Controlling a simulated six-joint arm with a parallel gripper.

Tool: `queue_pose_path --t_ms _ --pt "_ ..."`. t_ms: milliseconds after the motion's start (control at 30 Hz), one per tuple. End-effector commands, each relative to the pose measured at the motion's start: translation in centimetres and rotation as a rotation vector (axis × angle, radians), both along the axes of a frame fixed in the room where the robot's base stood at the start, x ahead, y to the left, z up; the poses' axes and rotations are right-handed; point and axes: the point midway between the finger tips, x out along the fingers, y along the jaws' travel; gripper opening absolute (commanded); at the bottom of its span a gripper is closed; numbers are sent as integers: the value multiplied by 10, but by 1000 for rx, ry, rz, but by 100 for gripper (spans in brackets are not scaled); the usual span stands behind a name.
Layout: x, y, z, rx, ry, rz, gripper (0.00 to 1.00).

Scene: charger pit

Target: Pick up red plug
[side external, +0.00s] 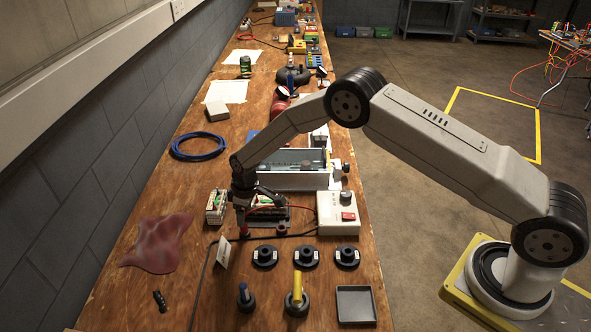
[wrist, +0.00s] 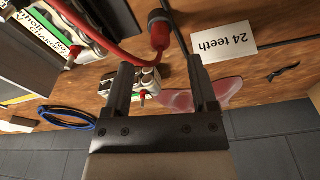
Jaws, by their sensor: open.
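The red plug (wrist: 160,32) has a dark tip and a red cable running off to the left in the wrist view. In the side view the plug (side external: 244,231) shows as a small red piece just below my gripper (side external: 243,207). In the wrist view my gripper (wrist: 160,72) is open, its dark fingers spread apart. The plug appears just beyond the fingertips, between them in the picture; I cannot tell whether they touch it. Part of the plug is hidden in the side view.
A white control box (side external: 338,216) is to the right. A red cloth (side external: 160,243) lies left.

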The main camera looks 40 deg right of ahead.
Motion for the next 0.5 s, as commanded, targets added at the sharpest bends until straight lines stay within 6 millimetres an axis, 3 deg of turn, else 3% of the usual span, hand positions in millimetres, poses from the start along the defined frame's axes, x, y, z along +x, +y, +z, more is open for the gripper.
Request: queue_pose_path --t_ms 233,500 --pt "1 1 -6 0 0 0 74" --pt "3 3 -31 0 0 0 74"
